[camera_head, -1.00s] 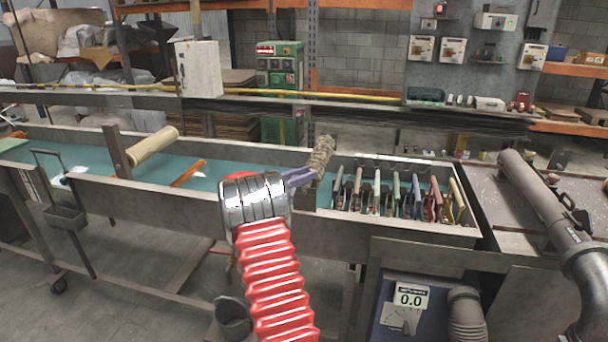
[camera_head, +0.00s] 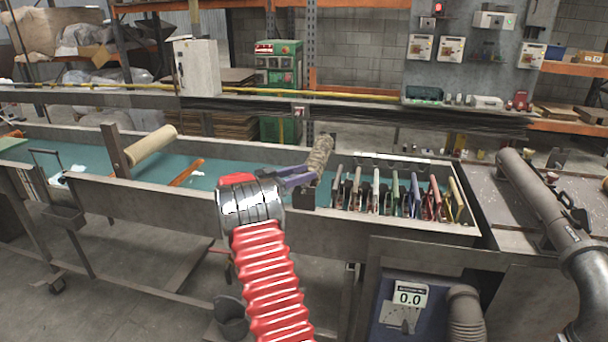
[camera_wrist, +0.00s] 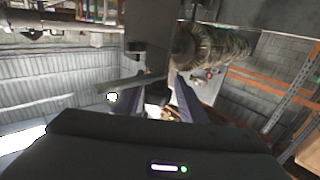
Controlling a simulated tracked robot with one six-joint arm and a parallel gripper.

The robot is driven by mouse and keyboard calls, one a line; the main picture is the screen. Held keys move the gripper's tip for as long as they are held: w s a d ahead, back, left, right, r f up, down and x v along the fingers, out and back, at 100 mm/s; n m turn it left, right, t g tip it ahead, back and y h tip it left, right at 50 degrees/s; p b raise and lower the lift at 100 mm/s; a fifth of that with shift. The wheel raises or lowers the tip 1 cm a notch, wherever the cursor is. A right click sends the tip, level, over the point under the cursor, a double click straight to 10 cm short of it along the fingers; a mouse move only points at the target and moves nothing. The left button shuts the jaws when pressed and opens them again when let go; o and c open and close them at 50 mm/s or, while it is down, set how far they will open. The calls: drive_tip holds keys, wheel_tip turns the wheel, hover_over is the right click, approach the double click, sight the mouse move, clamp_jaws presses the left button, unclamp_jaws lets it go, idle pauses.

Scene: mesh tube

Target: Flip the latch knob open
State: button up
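My gripper (camera_head: 305,177) has purple-grey fingers and reaches over the trough toward the mesh tube (camera_head: 320,155). In the wrist view my gripper (camera_wrist: 157,102) has its two fingers spread, with a gap between them and nothing clearly held. The mesh tube also shows in the wrist view (camera_wrist: 215,47), just beyond the right finger, joined to or beside a grey block (camera_wrist: 148,30). A thin grey bar (camera_wrist: 130,84) crosses in front of the left finger's tip, below the block. I cannot tell whether the bar is the latch knob, or whether the fingers touch it.
Several coloured upright plates (camera_head: 400,195) stand close to the right of my gripper. A grey pipe (camera_head: 540,205) lies farther right. A metal shelf edge runs behind the trough.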

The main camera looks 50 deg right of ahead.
drive_tip(key=shift+o, duration=0.4)
drive_tip(key=shift+s, duration=0.1)
drive_tip(key=v, duration=1.3)
drive_tip(key=shift+w+a, duration=0.25)
drive_tip(key=shift+a, duration=0.1)
drive_tip(key=shift+f, duration=0.15)
